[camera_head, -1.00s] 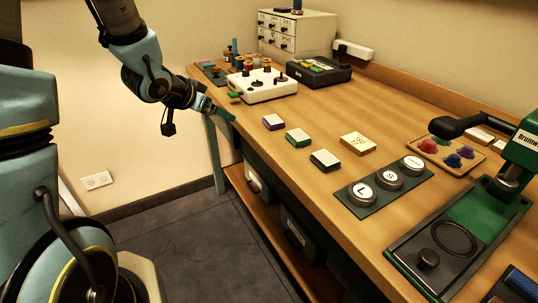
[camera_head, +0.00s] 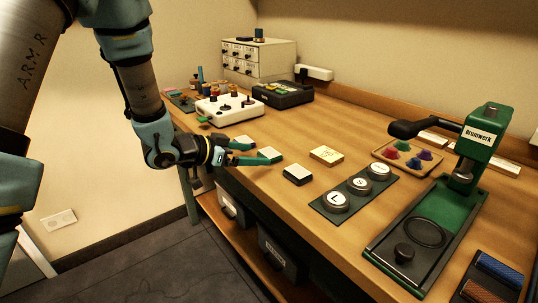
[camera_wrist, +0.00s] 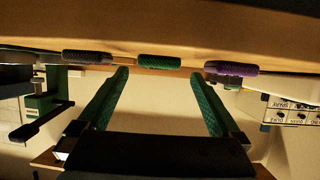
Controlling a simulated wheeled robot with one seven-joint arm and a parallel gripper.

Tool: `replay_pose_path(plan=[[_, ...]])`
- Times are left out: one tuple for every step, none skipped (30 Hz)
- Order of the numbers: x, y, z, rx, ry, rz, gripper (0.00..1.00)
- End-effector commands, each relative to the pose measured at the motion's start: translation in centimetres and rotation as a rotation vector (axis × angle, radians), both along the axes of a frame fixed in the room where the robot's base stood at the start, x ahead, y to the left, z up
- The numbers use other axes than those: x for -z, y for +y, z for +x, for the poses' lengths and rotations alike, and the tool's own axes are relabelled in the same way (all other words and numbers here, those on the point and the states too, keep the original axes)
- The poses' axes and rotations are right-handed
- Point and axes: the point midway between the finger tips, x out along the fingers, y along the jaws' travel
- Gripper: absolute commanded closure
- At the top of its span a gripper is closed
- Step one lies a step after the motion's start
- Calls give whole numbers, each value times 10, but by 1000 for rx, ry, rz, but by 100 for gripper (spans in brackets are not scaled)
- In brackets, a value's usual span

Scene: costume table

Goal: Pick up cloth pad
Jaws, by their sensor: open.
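Three small pads with pale tops lie in a row along the table's front edge. The green-edged pad (camera_head: 270,153) is in the middle, the dark-edged pad (camera_head: 297,174) is nearer, and the purple-edged pad (camera_head: 244,138) is farther, partly hidden by a finger. In the wrist view the green pad (camera_wrist: 160,62) sits centred beyond my fingertips, with the dark pad (camera_wrist: 87,57) left and the purple pad (camera_wrist: 231,68) right. My gripper (camera_head: 258,153) is open and empty, at the table's edge close to the green pad. Its green fingers (camera_wrist: 160,74) are spread wide; I cannot tell whether they touch the pad.
A yellowish block (camera_head: 326,155) lies behind the pads. A plate with three round buttons (camera_head: 350,190) and a green press (camera_head: 470,160) stand to the right. A white box with spools (camera_head: 230,108) stands behind my gripper. The wooden tabletop between is clear.

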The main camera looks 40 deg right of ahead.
Motion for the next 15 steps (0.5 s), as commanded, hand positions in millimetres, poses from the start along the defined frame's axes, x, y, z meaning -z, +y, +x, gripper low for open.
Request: replay_pose_path(plan=[[-1,-9,-3,5,1,1,0],[0,-13,-4,5,1,2,0],[1,-19,-6,5,1,2,0],[3,-23,-6,4,0,2,0],[6,-27,-6,3,0,2,0],[8,-31,-6,3,0,2,0],[9,-34,-6,2,0,2,0],[10,-36,-6,1,0,1,0],[11,-38,-6,0,0,1,0],[12,-39,-6,0,0,1,0],[12,-40,-6,0,0,1,0],[12,-40,-6,0,0,1,0],[13,-40,-6,0,0,1,0],[13,-40,-6,-1,0,0,0],[13,-40,-6,-1,0,0,0]])
